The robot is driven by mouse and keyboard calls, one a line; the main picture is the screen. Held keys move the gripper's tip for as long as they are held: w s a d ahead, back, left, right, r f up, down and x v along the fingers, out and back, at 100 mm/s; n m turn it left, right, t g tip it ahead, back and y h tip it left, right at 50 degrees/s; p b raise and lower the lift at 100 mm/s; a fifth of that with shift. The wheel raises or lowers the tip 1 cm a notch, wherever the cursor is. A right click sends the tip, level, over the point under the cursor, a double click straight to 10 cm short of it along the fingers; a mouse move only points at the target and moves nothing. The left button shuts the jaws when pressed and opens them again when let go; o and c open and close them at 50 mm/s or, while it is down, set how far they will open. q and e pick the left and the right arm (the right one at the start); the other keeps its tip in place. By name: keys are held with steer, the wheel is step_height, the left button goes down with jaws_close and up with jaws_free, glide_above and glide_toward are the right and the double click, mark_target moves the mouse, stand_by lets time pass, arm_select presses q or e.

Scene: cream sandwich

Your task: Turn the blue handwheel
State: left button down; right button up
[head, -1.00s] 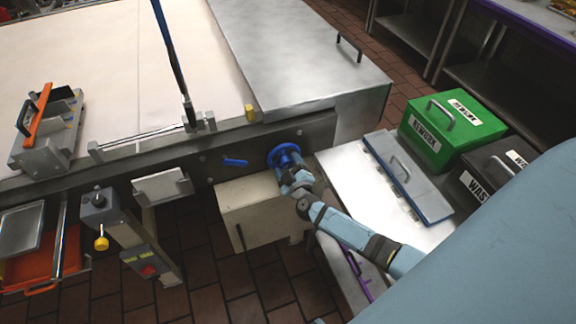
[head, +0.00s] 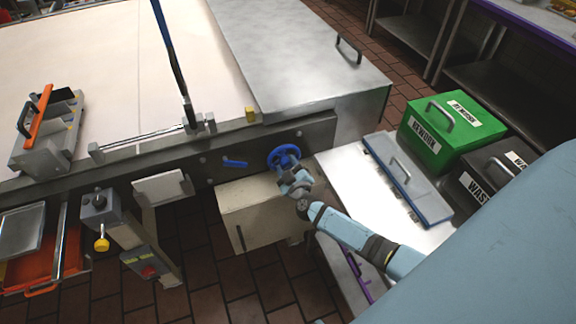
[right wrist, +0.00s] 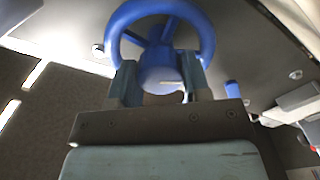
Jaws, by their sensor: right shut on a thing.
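The blue handwheel (head: 284,156) is mounted on the dark side panel of the conveyor machine in the head view. In the right wrist view the handwheel (right wrist: 160,40) fills the upper middle, with its rim, spokes and hub showing. My right gripper (head: 292,176) is at the wheel's lower side. In the right wrist view its two fingers (right wrist: 160,85) stand on either side of the hub, inside the rim, and it is shut on the wheel. The exact contact is partly hidden. My left gripper is not in view.
A small blue lever (head: 236,163) sits left of the wheel on the panel. A beige box (head: 250,205) is below it. A steel table (head: 345,175) with a hinged plate (head: 408,180), a green REWORK bin (head: 450,130) and a dark WASTE bin (head: 492,170) stand right.

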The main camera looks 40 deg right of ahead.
steer(key=m, duration=0.3)
steer(key=shift+p, duration=0.35)
steer(key=m, duration=0.5)
steer(key=shift+f+m, duration=0.1)
steer(key=shift+m, duration=0.2)
steer(key=m+b, duration=0.1)
steer(key=m, duration=0.3)
steer(key=shift+m, duration=0.3)
steer(key=m+b, duration=0.1)
steer(key=m, duration=0.4)
steer(key=shift+b, duration=0.4)
steer(key=m+b, duration=0.1)
steer(key=m, duration=0.2)
steer(key=shift+f, duration=0.1)
steer(key=m+b, duration=0.1)
steer(key=m, duration=0.2)
steer(key=shift+m+b, duration=0.3)
steer(key=shift+m, duration=0.1)
steer(key=m+b, duration=0.1)
steer(key=m, duration=0.1)
steer(key=shift+m, duration=0.4)
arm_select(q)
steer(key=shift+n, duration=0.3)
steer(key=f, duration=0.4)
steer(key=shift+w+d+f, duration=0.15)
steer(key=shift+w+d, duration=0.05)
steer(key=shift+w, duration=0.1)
arm_select(e)
steer(key=shift+m, duration=0.5)
